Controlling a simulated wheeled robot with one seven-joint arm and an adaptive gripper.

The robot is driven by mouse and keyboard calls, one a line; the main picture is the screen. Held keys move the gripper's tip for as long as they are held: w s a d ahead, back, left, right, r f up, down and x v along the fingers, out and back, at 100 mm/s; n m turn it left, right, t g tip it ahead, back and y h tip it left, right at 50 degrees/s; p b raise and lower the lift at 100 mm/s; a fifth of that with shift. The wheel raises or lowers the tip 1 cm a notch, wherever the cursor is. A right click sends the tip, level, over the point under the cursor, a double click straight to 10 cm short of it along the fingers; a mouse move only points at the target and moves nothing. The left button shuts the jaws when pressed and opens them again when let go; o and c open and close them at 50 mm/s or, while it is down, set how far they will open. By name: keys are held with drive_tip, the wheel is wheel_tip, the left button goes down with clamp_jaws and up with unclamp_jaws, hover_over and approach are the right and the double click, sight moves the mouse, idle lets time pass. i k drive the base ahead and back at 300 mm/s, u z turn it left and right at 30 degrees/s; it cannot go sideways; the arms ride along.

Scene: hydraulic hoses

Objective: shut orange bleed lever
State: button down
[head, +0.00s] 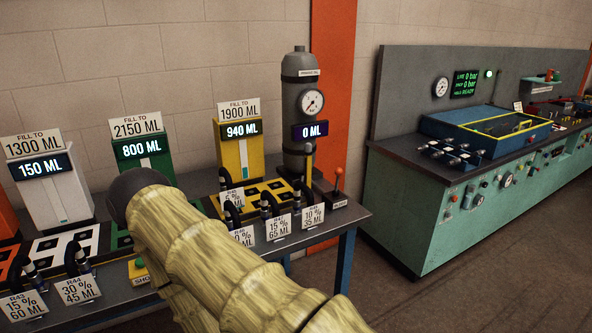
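The bleed lever (338,182) has an orange-red knob on a thin stem. It stands roughly upright on a small dark base with a white label, at the right end of the grey table (350,215), beside a tall grey cylinder (297,105). The cylinder carries a round gauge (312,102) and a display reading 0 ML (311,131). My arm, in a yellowish sleeve with a dark rounded end, crosses the lower middle of the view, left of the lever and apart from it in the picture. My gripper's fingers do not show.
White (53,190), green (147,155) and yellow (238,155) filling units with displays stand along the table. Several dark hose fittings with percent cards line its front. An orange post (333,60) rises behind. A teal bench (470,215) stands at right, with open floor before it.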

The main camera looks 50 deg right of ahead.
sight(339, 171)
drive_tip(key=z, duration=0.2)
drive_tip(key=i, duration=0.85)
drive_tip(key=z, duration=1.25)
drive_tip(key=i, duration=0.55)
drive_tip(key=z, duration=0.6)
